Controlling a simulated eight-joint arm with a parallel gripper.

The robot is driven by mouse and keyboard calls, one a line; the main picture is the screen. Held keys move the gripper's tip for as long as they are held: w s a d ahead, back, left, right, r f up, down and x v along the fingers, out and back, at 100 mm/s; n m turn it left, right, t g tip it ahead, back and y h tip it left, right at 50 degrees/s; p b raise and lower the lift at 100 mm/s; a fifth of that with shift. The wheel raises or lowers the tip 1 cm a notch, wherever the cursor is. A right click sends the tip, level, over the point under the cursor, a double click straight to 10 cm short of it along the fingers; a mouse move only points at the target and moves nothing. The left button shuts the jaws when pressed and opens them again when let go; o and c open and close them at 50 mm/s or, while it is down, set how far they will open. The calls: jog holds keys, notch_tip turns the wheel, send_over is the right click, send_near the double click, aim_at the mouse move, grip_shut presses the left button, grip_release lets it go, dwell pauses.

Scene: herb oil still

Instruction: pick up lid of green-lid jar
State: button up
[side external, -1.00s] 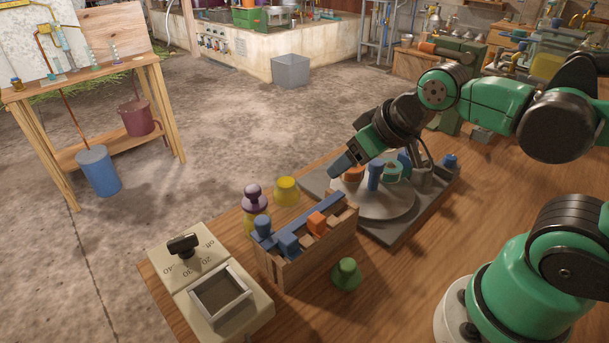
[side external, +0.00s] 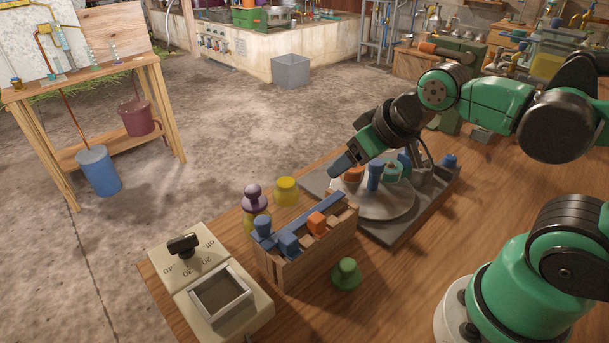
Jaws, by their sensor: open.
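A green lid with a round knob (side external: 346,273) is on the wooden table, right of the wooden box; I cannot tell whether a jar is under it.
The wooden box (side external: 318,258) holds blue and orange pieces. A purple-knobbed jar (side external: 254,197) and a yellow piece (side external: 286,190) stand behind it. The turntable (side external: 385,206) carries blue, orange and teal pieces. A beige scale (side external: 190,262) stands left. Table right of the green lid is clear.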

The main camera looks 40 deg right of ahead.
jog(key=shift+o, duration=0.7)
jog(key=g, duration=0.7)
send_over(348, 264)
jog(key=f, duration=0.5)
jog(key=shift+w+d, duration=0.15)
jog(key=shift+w, duration=0.25)
jog(key=shift+s+f, duration=0.2)
jog(key=shift+s, duration=0.1)
jog(key=shift+s+f, duration=0.1)
jog(key=shift+f, duration=2.7)
